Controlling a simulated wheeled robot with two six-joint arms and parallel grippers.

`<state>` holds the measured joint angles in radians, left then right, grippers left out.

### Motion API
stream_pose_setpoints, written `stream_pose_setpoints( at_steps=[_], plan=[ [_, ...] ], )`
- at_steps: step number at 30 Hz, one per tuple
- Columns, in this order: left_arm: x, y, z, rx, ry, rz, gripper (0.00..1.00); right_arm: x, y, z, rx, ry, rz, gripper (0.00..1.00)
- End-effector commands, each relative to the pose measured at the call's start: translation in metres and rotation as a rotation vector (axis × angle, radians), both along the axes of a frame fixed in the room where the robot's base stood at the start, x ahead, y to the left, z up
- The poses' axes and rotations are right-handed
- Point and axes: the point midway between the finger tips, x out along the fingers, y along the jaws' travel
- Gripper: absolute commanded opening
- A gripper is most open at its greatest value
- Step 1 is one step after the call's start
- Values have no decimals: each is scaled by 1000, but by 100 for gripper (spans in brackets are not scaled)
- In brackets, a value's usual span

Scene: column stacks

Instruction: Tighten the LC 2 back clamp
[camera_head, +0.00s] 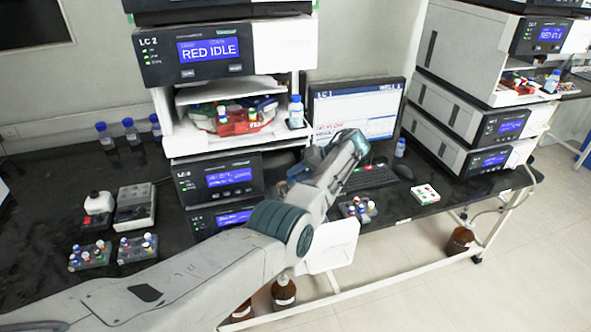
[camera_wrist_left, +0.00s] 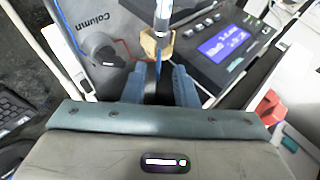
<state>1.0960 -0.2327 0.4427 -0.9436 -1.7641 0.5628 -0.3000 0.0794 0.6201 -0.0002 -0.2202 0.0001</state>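The LC 2 stack (camera_head: 194,50) stands left of centre in the head view, its top screen reading RED IDLE. My left gripper (camera_head: 312,163) is at the right side of this stack, partly hidden by its own wrist. In the left wrist view, my left gripper's (camera_wrist_left: 160,72) two blue fingers are apart. A tan fitting (camera_wrist_left: 157,46) at the lower end of a silver-and-blue column (camera_wrist_left: 162,15) lies just beyond the fingertips; I cannot tell whether they touch it. A dark round knob (camera_wrist_left: 105,46) is to its left on the grey panel marked Column (camera_wrist_left: 85,20). My right gripper is not in view.
A monitor (camera_head: 355,105), a keyboard (camera_head: 370,177) and a vial rack (camera_head: 357,208) are near my left wrist. Another instrument stack (camera_head: 455,60) stands to the right. Blue-capped bottles (camera_head: 131,131) and vial racks (camera_head: 90,256) are on the black bench at left.

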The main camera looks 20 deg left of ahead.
Motion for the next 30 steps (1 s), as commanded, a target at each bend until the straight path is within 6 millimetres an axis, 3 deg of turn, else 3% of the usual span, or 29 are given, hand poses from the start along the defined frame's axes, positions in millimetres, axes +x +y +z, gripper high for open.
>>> stream_pose_setpoints(
  at_steps=[13, 18, 30],
  plan=[
    [-1, 10, -10, -1, -1, 0, 26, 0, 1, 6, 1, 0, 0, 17],
    [-1, 10, -10, -1, 0, 0, 0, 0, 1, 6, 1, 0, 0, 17],
    [-2, 11, -7, -28, -18, 0, 0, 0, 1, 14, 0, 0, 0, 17]
  ],
)
